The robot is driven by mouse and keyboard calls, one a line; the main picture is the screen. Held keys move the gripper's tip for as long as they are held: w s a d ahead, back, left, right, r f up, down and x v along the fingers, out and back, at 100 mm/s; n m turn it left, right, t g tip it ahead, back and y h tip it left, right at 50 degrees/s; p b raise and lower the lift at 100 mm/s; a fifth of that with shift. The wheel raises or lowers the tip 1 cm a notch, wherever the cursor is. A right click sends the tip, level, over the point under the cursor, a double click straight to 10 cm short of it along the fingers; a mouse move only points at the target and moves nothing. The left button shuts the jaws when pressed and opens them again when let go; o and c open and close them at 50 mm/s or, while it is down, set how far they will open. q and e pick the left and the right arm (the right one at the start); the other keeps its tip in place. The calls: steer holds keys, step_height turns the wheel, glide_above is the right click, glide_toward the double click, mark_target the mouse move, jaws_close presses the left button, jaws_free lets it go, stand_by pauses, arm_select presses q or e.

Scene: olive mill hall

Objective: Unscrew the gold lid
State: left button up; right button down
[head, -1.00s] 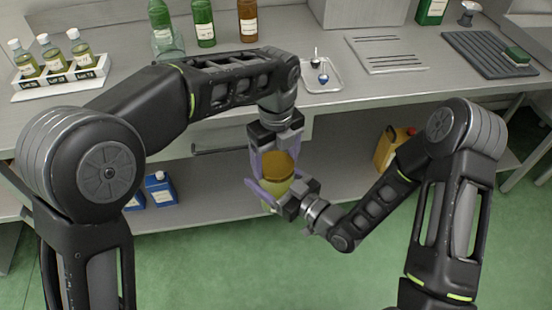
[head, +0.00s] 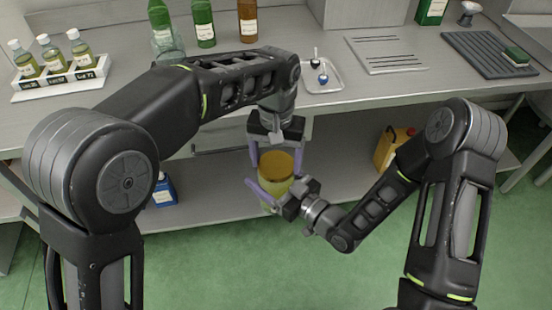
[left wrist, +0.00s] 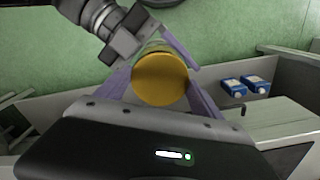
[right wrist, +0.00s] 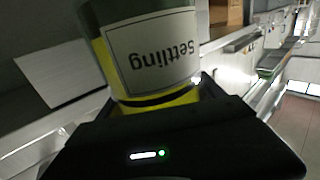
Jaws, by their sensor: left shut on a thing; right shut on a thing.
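The gold lid (head: 276,165) sits on top of a jar of yellow-green liquid (head: 269,204), held upright in the air in front of the counter. My left gripper (head: 274,158) reaches down from above with its purple fingers shut on the lid's sides. The left wrist view shows the round lid (left wrist: 160,79) between those fingers. My right gripper (head: 275,200) comes from the right and is shut on the jar's body below the lid. The right wrist view shows the jar's white "Settling" label (right wrist: 150,52) upside down. I cannot see any gap between lid and jar.
The steel counter (head: 335,110) behind holds a rack of small bottles (head: 55,75), green and brown bottles, a small tray (head: 322,80) and a dark ribbed mat (head: 485,55). A yellow container (head: 392,150) and a blue bottle (head: 163,190) stand on the lower shelf.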

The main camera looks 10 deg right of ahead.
arm_select(q)
steer(key=n, duration=0.5)
steer(key=shift+n, duration=0.3)
arm_select(e)
steer(key=shift+a+r, duration=0.1)
arm_select(q)
steer(key=n, duration=0.3)
steer(key=shift+n, duration=0.3)
steer(key=shift+r, duration=0.25)
steer(key=shift+r, duration=0.9)
steer(key=shift+r, duration=2.05)
arm_select(e)
steer(key=shift+r, duration=0.1)
